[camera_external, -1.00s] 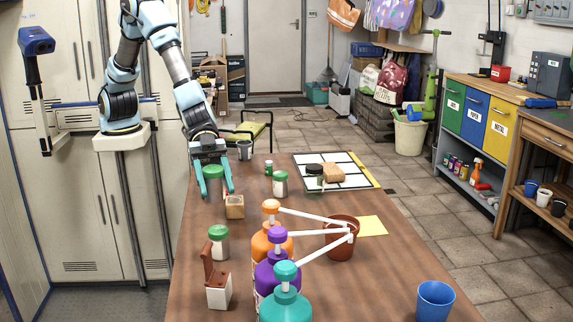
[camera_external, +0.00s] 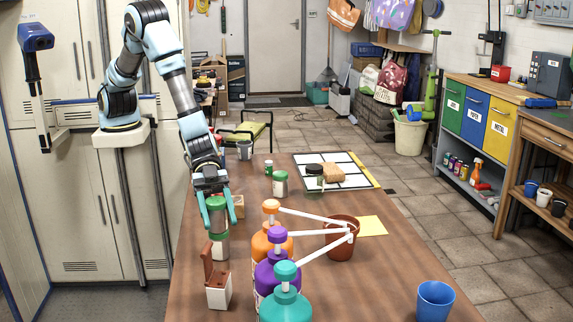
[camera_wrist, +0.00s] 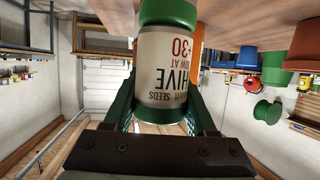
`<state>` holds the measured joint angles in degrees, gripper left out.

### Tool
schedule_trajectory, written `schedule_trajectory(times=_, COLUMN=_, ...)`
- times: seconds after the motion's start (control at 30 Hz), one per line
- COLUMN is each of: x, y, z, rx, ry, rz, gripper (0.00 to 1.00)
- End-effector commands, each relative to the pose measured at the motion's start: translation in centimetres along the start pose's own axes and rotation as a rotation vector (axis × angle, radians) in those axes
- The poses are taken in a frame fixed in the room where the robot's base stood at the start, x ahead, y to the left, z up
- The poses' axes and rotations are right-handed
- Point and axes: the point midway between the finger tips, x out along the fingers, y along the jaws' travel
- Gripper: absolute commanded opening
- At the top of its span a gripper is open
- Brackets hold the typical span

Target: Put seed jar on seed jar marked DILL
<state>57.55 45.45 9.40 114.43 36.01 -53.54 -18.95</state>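My gripper (camera_external: 217,213) has its green fingers on either side of a white seed jar with a green lid. In the wrist view this jar (camera_wrist: 166,62) looks upside down, and its label partly reads "HIVE", "SEEDS" and "30". Another green-lidded seed jar (camera_external: 217,250) stands upright on the table directly below the held one. Its lid (camera_wrist: 167,11) adjoins the held jar's base in the wrist view. I cannot tell whether the two touch firmly. The lower jar's label is not readable.
A brown and white hinged box (camera_external: 217,290) stands in front of the jars. A wooden block (camera_external: 238,206) is close behind. Pump bottles (camera_external: 270,245) stand to the right, beside a terracotta pot (camera_external: 341,238). More jars (camera_external: 280,184) stand farther back.

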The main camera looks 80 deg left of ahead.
Motion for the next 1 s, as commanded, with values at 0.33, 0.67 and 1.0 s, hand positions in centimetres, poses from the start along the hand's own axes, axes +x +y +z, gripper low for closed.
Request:
schedule_trajectory(times=0.33, x=0.0, y=0.0, z=0.0, rx=0.0, ry=0.0, rz=0.0, gripper=0.86)
schedule_trajectory(times=0.67, x=-1.2, y=-0.1, z=-0.2, rx=0.0, ry=0.001, rz=-0.002, gripper=0.86)
schedule_trajectory(times=1.0, x=-8.2, y=-0.1, z=-0.2, rx=0.0, ry=0.002, rz=-0.003, gripper=0.86)
